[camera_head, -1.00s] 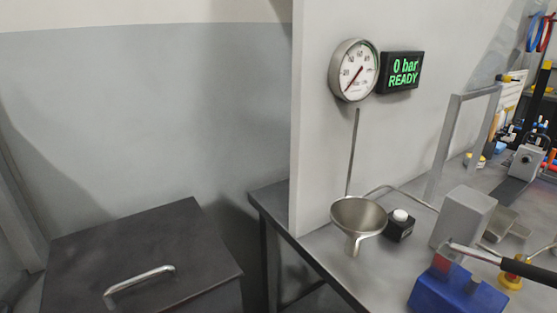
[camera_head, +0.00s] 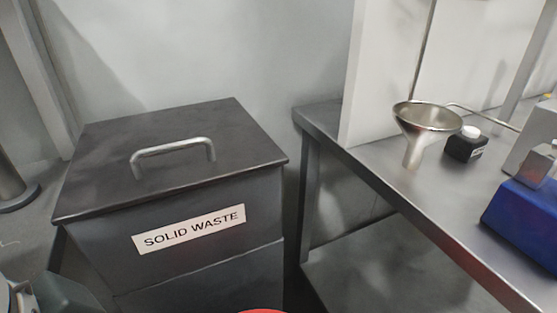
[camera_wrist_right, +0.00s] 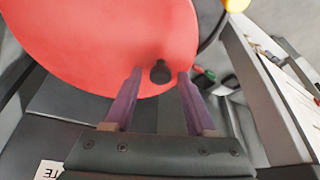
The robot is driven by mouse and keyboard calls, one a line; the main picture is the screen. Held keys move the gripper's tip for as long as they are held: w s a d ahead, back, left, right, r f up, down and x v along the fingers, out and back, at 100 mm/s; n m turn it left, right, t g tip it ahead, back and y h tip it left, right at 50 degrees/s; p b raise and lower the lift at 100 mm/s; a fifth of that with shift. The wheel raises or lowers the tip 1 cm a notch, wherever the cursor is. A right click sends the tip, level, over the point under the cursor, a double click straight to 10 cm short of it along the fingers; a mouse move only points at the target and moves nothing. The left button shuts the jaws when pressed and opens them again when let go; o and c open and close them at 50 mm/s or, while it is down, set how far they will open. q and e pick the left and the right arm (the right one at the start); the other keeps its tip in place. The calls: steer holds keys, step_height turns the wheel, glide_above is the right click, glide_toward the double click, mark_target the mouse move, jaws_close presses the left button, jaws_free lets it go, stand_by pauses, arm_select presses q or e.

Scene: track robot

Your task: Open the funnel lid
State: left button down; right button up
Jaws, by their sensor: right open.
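A large red round disc (camera_wrist_right: 110,40) fills the upper left of the right wrist view, with a small black knob (camera_wrist_right: 160,70) near its lower edge. I cannot tell for sure that it is the funnel lid. My right gripper (camera_wrist_right: 160,75) has two purple fingers spread apart. The knob shows between the fingertips, and how far it is from them is unclear. A red edge (camera_head: 262,311) shows at the bottom of the head view. A metal funnel (camera_head: 428,118) is on the bench at the right, with no cover on its mouth. My left gripper is not clearly visible.
A dark bin labelled SOLID WASTE (camera_head: 194,229) has a closed lid with a metal handle (camera_head: 172,147). The metal bench (camera_head: 400,190) holds a small black bottle with a white cap (camera_head: 464,146) and a blue block (camera_head: 525,215). A gap separates bin and bench.

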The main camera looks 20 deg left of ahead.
steer(key=shift+a+f, duration=0.2)
steer(key=shift+f, duration=0.3)
steer(key=shift+c, duration=0.2)
jaws_close()
stand_by(0.9)
